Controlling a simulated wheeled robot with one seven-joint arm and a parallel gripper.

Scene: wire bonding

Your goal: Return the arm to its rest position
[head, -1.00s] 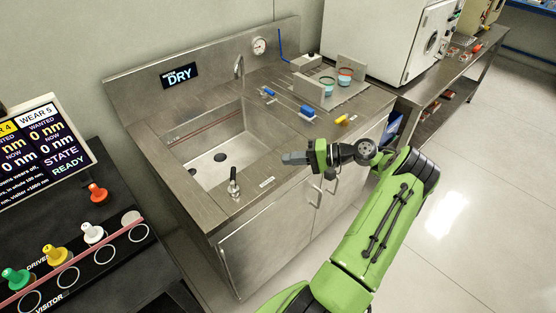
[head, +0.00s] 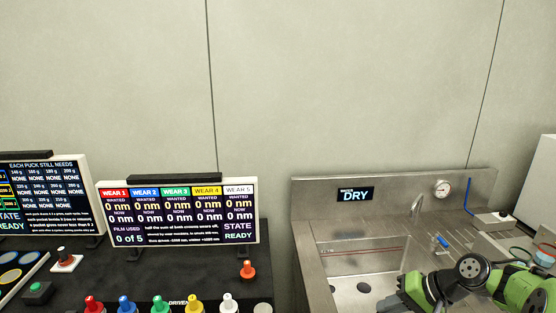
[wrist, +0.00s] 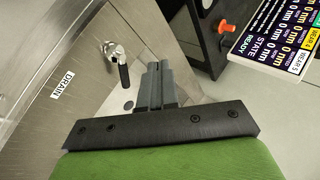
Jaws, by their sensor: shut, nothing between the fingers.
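My gripper (head: 391,304) shows at the lower right of the head view, at the end of my green arm, in front of the steel sink unit. In the wrist view my gripper (wrist: 153,66) has its two grey fingers together, with nothing between them. The fingers point over the sink's edge, close in the picture to a black-handled drain valve (wrist: 118,62). The gripper looks apart from the valve. Most of my arm is outside the head view.
The steel sink (head: 318,268) has a faucet (head: 416,206), a gauge (head: 442,188) and a DRY display (head: 355,194). At left, a black bench (head: 150,270) carries a WEAR screen (head: 178,215), an orange knob (head: 248,270) and several coloured pegs. A white machine (head: 540,195) stands at right.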

